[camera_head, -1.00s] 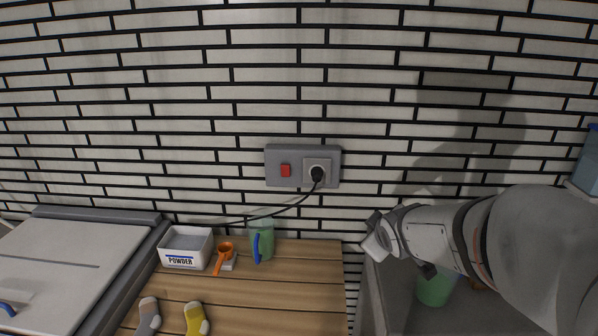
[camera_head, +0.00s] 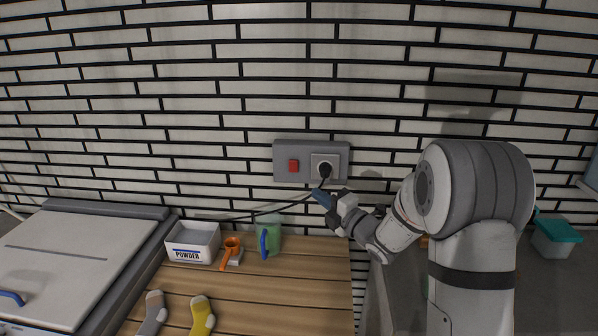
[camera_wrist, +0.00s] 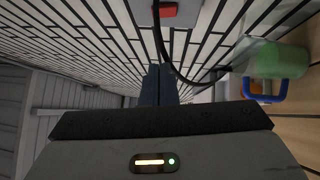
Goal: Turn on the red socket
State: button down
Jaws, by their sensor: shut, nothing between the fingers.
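The grey socket panel (camera_head: 310,149) is on the white tiled wall, with a red switch (camera_head: 293,166) on its left half. A black plug (camera_head: 325,170) sits in the outlet on its right half. My gripper (camera_head: 318,194) is shut and empty, just below the panel's right side and below and right of the red switch. In the wrist view the shut fingers (camera_wrist: 158,84) point toward the wall, and the red switch (camera_wrist: 169,11) shows at the top edge. I cannot tell how far the fingertips are from the wall. The fingers look apart from the switch.
A black cable (camera_head: 290,207) hangs from the plug, close to my gripper. On the wooden counter (camera_head: 300,290) stand a white powder box (camera_head: 192,250), an orange scoop (camera_head: 231,249) and a green cup (camera_head: 272,240). A grey sock (camera_head: 151,315) and yellow sock (camera_head: 202,317) lie nearer.

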jog(key=p, duration=0.3)
send_near(289, 164)
jog(key=a, duration=0.4)
jog(key=shift+w+r+p, duration=0.1)
jog(key=shift+w+p, duration=0.45)
jog(key=shift+w, duration=0.5)
jog(key=shift+w+r+p, duration=0.15)
jog(key=shift+w+p, duration=0.35)
jog(key=shift+w, duration=0.5)
